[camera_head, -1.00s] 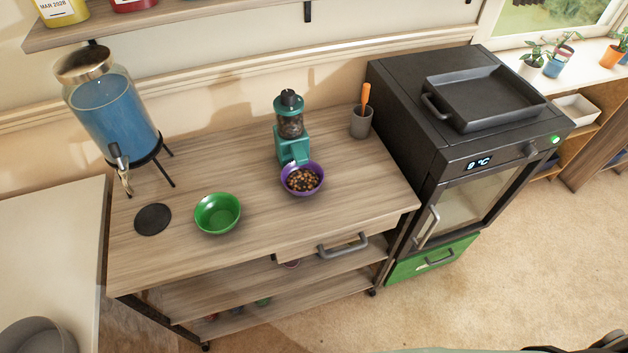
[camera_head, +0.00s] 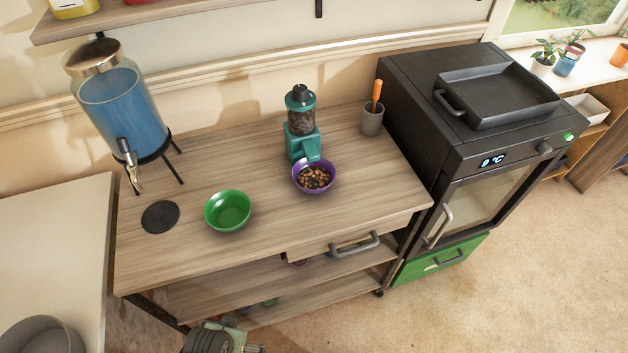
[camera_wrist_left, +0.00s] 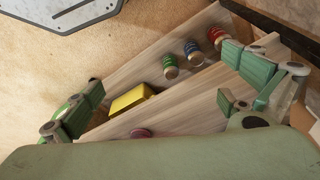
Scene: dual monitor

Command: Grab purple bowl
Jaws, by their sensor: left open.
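The purple bowl (camera_head: 313,176) stands upright on the wooden cart top, under the spout of the teal dispenser (camera_head: 301,127). It holds brown and tan pieces. In the head view, part of my left arm shows at the bottom edge, below and in front of the cart; its fingertips cannot be made out there. In the left wrist view my left gripper (camera_wrist_left: 157,110) is open, its green fingers spread wide with nothing between them. It faces the cart's lower shelves, away from the bowl. My right gripper is not in view.
A green bowl (camera_head: 228,211) and a dark round pad (camera_head: 160,217) are left of the purple bowl. A blue drink dispenser (camera_head: 121,107) stands at the back left. A grey cup (camera_head: 372,119) stands right. A drawer handle (camera_head: 354,244) juts from the cart front.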

